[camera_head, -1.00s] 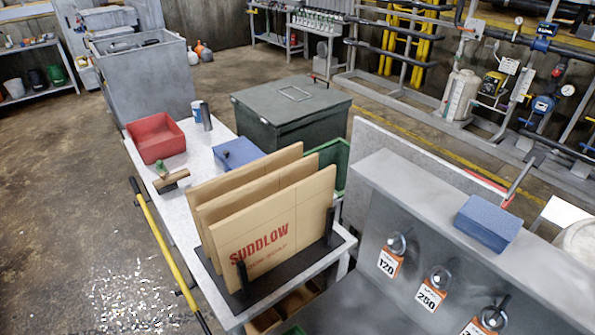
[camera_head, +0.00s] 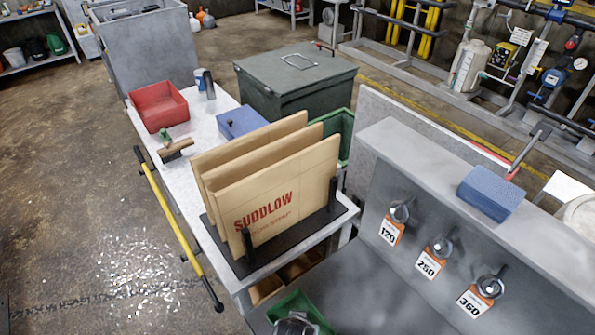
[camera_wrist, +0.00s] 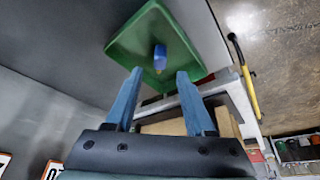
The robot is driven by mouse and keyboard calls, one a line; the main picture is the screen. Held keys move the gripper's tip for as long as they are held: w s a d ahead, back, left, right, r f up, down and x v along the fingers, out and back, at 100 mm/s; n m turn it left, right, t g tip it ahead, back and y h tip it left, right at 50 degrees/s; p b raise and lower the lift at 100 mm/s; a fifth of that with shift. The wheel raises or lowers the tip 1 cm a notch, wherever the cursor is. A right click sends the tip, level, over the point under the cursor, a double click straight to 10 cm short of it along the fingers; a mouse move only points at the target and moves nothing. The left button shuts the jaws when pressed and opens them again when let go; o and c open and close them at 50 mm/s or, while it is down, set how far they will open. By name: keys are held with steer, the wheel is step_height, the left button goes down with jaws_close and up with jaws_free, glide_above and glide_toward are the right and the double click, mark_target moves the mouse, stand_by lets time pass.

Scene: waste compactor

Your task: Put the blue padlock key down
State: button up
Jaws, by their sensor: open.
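The key, a small blue piece with a yellowish lower end (camera_wrist: 160,57), shows inside a green tray (camera_wrist: 124,45) in the wrist view. Whether it lies flat or stands tilted I cannot tell. My gripper (camera_wrist: 160,73) is open, its two blue fingers spread apart. The key shows in the gap beyond the fingertips, apart from both. The green tray also shows at the bottom of the head view (camera_head: 290,303), partly covered by my dark wrist. The key is hidden there.
Tagged padlocks, 120 (camera_head: 399,211), 250 (camera_head: 440,246) and 360 (camera_head: 489,286), hang on a grey panel. A blue block (camera_head: 491,194) lies on its ledge. Cardboard sheets (camera_head: 275,190) stand in a black rack beyond the tray. A red bin (camera_head: 158,106) sits farther back.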

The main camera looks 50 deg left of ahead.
steer(key=v, duration=0.6)
steer(key=w+d+r+m+t+y, duration=0.1)
steer(key=w+r+t, duration=0.3)
steer(key=w+r, duration=0.5)
steer(key=w+d+r+m+t+y, duration=0.1)
steer(key=w+r+m+t, duration=0.15)
steer(key=w+r, duration=0.7)
steer(key=w+d+r+m+t+h, duration=0.1)
steer(key=d+r+t, duration=0.25)
steer(key=r, duration=0.85)
steer(key=w+d+r+t, duration=0.1)
steer(key=d+r+t, duration=0.25)
steer(key=r, duration=0.75)
steer(key=s+d+r+m+t+h, duration=0.1)
steer(key=s+d+r+t, duration=0.2)
steer(key=r, duration=0.6)
steer(key=s+d+r+m+t+h, duration=0.1)
steer(key=s+d+r+t, duration=0.3)
steer(key=r, duration=0.5)
steer(key=s+d+r+m+t+h, duration=0.2)
steer(key=s+d+r+t, duration=0.1)
steer(key=r, duration=0.6)
steer(key=shift+s+d+t, duration=0.35)
steer(key=shift+s+d, duration=0.35)
steer(key=shift+s, duration=0.05)
